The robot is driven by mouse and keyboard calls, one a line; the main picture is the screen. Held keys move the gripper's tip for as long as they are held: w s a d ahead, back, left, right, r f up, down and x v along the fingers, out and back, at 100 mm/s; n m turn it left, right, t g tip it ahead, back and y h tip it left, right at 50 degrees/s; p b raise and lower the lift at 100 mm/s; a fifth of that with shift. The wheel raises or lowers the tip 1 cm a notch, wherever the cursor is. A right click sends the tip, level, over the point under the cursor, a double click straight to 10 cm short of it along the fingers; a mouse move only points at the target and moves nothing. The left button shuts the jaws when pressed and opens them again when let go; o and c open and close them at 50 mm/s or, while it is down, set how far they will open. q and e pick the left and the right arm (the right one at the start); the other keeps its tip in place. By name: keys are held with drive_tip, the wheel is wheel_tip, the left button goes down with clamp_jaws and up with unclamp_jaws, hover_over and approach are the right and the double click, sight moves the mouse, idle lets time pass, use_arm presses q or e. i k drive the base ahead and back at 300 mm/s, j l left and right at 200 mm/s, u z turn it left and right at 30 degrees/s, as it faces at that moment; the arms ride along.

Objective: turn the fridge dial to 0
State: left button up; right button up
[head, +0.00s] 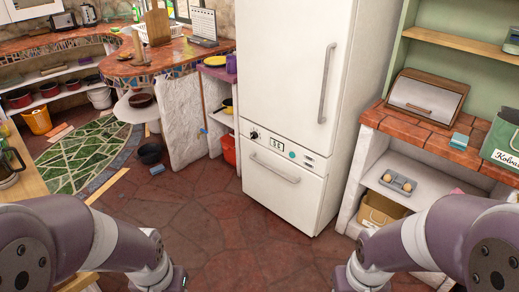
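The white fridge (288,70) stands upright in the middle of the head view, both its doors shut. A control strip runs between the upper and lower doors. A small black dial (254,135) sits at the left end of this strip, and its setting is too small to read. A small display (275,144) with dark digits, hard to read, is right of it. My arms come in from the lower left and lower right and stay well short of the fridge. Both arms run out at the bottom edge, and no gripper fingers show.
Open floor (225,235) lies in front of the fridge. A tiled counter with a bread box (425,98) and a green box (503,140) stands at right. A red bin (229,149) and a curved mosaic counter (150,68) are at left.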

sight(254, 135)
drive_tip(key=i+j, duration=0.15)
drive_tip(key=i, duration=0.35)
drive_tip(key=i+j+z, duration=0.1)
drive_tip(key=i, duration=0.4)
drive_tip(key=i+j, duration=0.2)
drive_tip(key=i, duration=0.3)
drive_tip(key=i+j+z, duration=0.1)
drive_tip(key=i, duration=0.4)
drive_tip(key=i+j, duration=0.3)
drive_tip(key=i, duration=0.15)
